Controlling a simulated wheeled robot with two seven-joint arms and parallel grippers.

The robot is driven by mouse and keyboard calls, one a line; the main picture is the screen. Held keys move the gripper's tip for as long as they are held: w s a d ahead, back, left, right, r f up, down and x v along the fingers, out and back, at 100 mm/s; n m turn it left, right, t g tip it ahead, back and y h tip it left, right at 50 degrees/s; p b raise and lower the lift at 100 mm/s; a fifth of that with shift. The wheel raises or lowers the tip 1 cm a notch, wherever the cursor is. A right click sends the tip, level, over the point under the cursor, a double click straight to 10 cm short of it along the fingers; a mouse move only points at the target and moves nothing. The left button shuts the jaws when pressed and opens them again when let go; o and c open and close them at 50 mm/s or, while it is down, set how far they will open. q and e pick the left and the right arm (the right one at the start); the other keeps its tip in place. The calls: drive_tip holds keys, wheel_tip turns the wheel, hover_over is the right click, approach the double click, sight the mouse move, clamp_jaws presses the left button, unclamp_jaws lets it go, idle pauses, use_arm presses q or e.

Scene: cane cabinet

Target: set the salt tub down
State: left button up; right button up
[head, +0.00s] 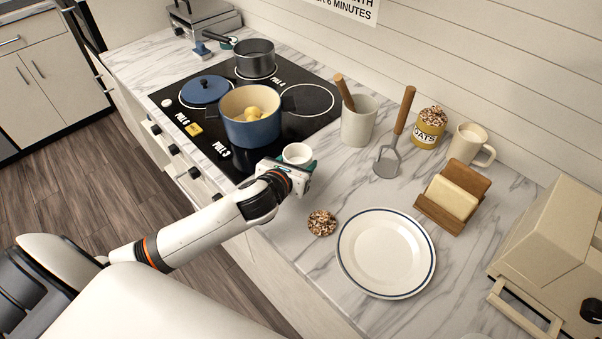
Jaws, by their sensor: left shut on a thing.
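The salt tub (297,153) is a small round white tub with an open top. My left gripper (293,166) is shut on it at the counter's front edge, just right of the stove. The gripper hides the tub's lower part, so I cannot tell whether its base touches the counter. The tub looks upright. My right gripper is not in view.
A blue pot (250,130) with yellow food stands on the black stove (225,162) just left of the tub.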

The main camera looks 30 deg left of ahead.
use_arm(q)
drive_tip(key=shift+f, duration=2)
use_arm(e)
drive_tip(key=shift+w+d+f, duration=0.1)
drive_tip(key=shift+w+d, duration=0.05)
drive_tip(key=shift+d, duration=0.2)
use_arm(q)
drive_tip(key=shift+f, duration=0.1)
drive_tip(key=o, duration=1)
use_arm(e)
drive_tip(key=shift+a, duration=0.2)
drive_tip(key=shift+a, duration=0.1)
use_arm(q)
drive_tip(key=b+v, duration=0.1)
drive_tip(key=v, duration=1)
drive_tip(key=shift+s, duration=0.15)
drive_tip(key=shift+s+r, duration=0.25)
drive_tip(key=shift+s, duration=0.1)
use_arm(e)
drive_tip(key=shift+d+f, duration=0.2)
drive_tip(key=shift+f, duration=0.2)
